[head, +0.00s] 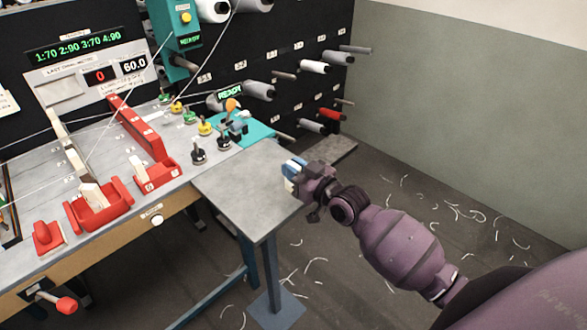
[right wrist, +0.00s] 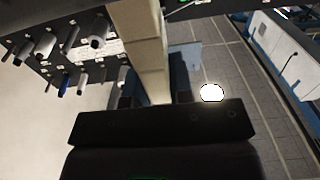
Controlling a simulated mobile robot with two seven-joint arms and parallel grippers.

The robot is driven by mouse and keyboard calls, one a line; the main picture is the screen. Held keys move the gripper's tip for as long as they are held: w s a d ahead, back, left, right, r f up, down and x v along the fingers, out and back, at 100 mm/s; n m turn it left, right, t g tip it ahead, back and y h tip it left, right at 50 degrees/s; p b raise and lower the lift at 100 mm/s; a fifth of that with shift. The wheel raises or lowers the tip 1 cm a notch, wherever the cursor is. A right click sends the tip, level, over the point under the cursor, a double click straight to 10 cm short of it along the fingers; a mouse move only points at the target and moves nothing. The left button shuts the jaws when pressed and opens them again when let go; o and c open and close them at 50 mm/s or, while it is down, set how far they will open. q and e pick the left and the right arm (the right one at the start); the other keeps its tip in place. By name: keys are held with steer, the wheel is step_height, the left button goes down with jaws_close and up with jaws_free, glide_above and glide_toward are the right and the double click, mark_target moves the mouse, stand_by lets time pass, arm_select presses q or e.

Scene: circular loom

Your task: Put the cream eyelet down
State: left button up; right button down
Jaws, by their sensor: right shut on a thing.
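My right gripper (head: 291,176) is at the right edge of the grey side table (head: 240,185) in the head view. It is shut on a cream piece (head: 289,186), which I take for the cream eyelet. In the right wrist view a long cream bar (right wrist: 138,50) runs up from between the blue fingers of the gripper (right wrist: 152,92). I cannot tell whether the piece touches the table. Its far end is cut off in the wrist view. My left gripper is not in view.
The side table's top is bare. Left of it, the loom bench carries red blocks (head: 98,205), a teal plate (head: 256,132) and several black and yellow knobs. Behind, a black board (head: 300,30) holds spools on pegs. White thread scraps litter the floor at the right.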

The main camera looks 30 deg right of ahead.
steer(key=c, duration=1.5)
jaws_free()
steer(key=shift+f, duration=0.1)
steer(key=o, duration=0.5)
